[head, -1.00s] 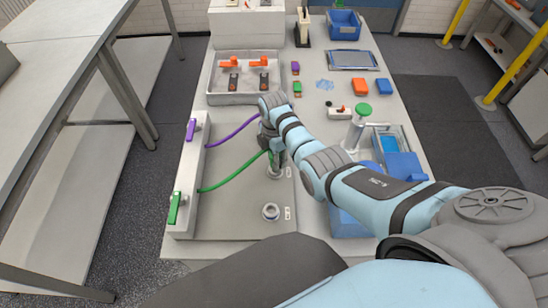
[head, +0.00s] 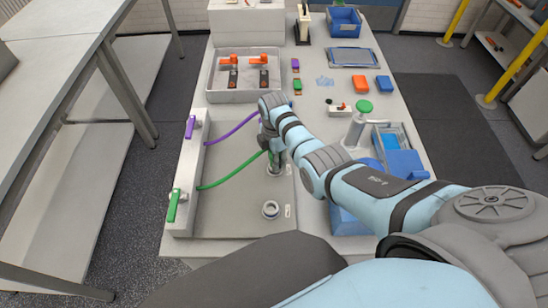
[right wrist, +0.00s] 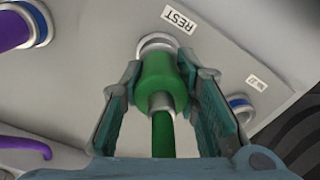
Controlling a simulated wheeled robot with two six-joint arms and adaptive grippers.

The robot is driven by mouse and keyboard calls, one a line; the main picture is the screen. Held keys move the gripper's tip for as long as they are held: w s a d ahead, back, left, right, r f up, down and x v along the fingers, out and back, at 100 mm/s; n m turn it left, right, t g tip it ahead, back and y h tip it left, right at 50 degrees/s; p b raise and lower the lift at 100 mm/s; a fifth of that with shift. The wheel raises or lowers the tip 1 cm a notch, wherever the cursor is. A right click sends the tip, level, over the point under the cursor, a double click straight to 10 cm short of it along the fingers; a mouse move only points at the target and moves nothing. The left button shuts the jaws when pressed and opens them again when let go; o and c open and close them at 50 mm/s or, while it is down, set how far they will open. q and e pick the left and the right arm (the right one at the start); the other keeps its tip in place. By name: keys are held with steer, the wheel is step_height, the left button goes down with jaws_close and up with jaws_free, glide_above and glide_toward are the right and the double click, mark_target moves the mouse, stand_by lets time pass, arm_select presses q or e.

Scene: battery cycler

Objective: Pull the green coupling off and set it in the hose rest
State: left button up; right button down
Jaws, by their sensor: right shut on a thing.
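My right gripper (right wrist: 163,97) is shut on the green coupling (right wrist: 163,77), one finger on each side. The green hose (right wrist: 164,138) runs from the coupling toward the camera. The coupling is in line with a pale round fitting (right wrist: 156,42) beside a label reading REST (right wrist: 179,21). It touches or nearly touches that fitting; I cannot tell how far it is seated. In the head view, my right gripper (head: 271,143) is partly hidden by its arm, above the silver fitting (head: 275,170). My left gripper is not in view.
An empty blue-ringed port (right wrist: 240,106) is right of the coupling; it also shows in the head view (head: 271,209). A purple coupling (right wrist: 12,30) is at upper left. Hoses run to a pale block (head: 184,215) at left. Blue bins (head: 404,164) stand right of my arm.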

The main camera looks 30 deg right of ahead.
steer(key=shift+f, duration=0.3)
steer(key=c, duration=1.1)
jaws_free()
steer(key=shift+o, duration=0.3)
steer(key=o, duration=0.3)
step_height(320, 180, up, 12)
steer(key=shift+w+r, duration=0.1)
steer(key=shift+w, duration=0.05)
steer(key=shift+a, duration=0.1)
